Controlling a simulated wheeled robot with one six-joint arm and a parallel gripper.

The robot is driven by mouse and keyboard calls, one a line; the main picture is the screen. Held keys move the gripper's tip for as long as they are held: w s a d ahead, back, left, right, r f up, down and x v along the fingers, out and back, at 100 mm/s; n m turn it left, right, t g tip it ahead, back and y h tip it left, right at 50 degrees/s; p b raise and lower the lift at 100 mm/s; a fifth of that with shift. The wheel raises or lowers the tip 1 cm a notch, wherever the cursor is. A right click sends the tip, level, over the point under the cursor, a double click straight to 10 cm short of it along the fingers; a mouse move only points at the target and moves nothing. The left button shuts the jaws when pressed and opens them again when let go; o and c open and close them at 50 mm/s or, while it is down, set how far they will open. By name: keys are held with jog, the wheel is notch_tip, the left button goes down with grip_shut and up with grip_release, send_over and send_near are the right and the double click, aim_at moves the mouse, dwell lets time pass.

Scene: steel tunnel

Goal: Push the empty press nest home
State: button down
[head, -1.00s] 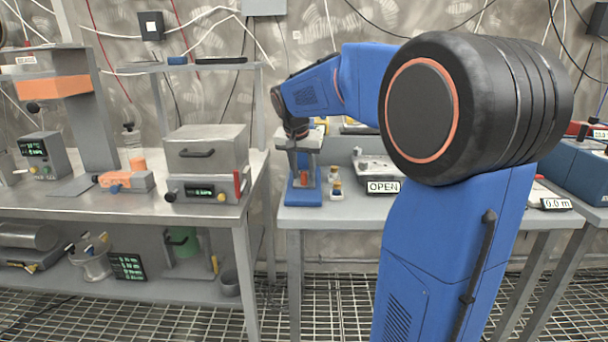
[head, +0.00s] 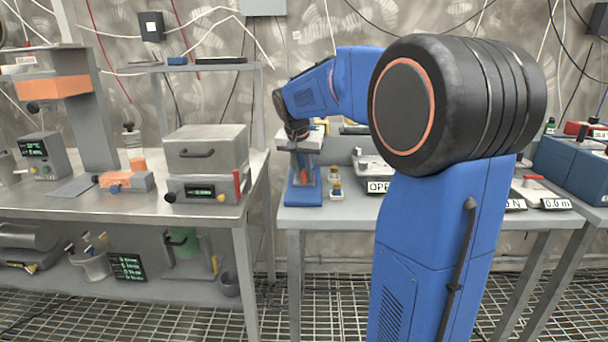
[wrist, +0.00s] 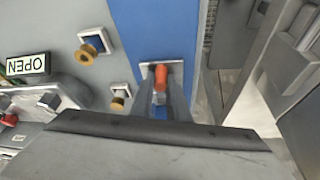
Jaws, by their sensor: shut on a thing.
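My gripper (head: 305,176) points down over a blue-based stand (head: 304,199) on the right bench. In the wrist view its fingers (wrist: 161,84) are shut on a small orange-red piece (wrist: 160,76), above a white pad on the blue base (wrist: 150,25). The press with the orange head (head: 52,87) stands on the left bench, far from my gripper. In front of it is an orange block with a blue knob (head: 122,181), which seems to be the press nest. A smaller orange piece (head: 137,163) shows just behind it. I cannot tell whether the nest is empty.
A grey box oven (head: 206,151) stands on the left bench, between the press and my gripper. Two small brass-coloured knobs on white pads (wrist: 89,53) lie beside the blue base. An OPEN sign (head: 378,187) is near them. My arm hides part of the right bench.

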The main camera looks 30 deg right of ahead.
jog(key=shift+w+d, duration=0.45)
jog(key=shift+w, duration=0.25)
jog(key=c, duration=1.7)
grip_release()
jog(key=v, duration=1.7)
jog(key=shift+s+r, duration=0.15)
jog(key=shift+a, duration=0.1)
